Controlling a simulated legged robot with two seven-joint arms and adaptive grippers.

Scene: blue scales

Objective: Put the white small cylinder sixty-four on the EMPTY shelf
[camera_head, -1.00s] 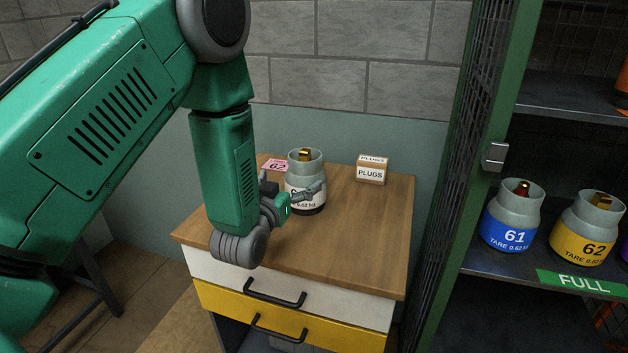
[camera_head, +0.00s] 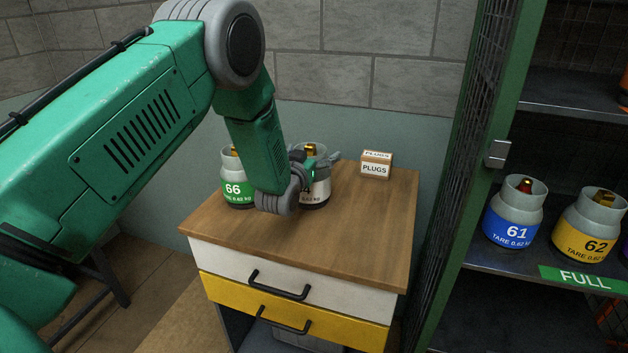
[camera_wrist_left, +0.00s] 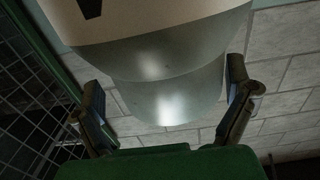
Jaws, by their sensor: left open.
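In the left wrist view the pale cylinder (camera_wrist_left: 165,75) fills the middle, between the two dark fingers of my left gripper (camera_wrist_left: 166,98). The fingers are open, one on each side of it; I cannot tell whether they touch it. No shelf marked EMPTY is visible; the cabinet shelf at the right carries a green FULL sign (camera_head: 582,278). My right gripper is out of view.
A green-labelled cylinder 66 (camera_head: 237,190) stands close left of my gripper. A PLUGS box (camera_head: 375,167) sits behind right. Cylinders 61 (camera_head: 513,232) and 62 (camera_head: 587,243) stand on the FULL shelf. A green mesh door (camera_head: 470,150) separates table and cabinet. The tabletop's front right is clear.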

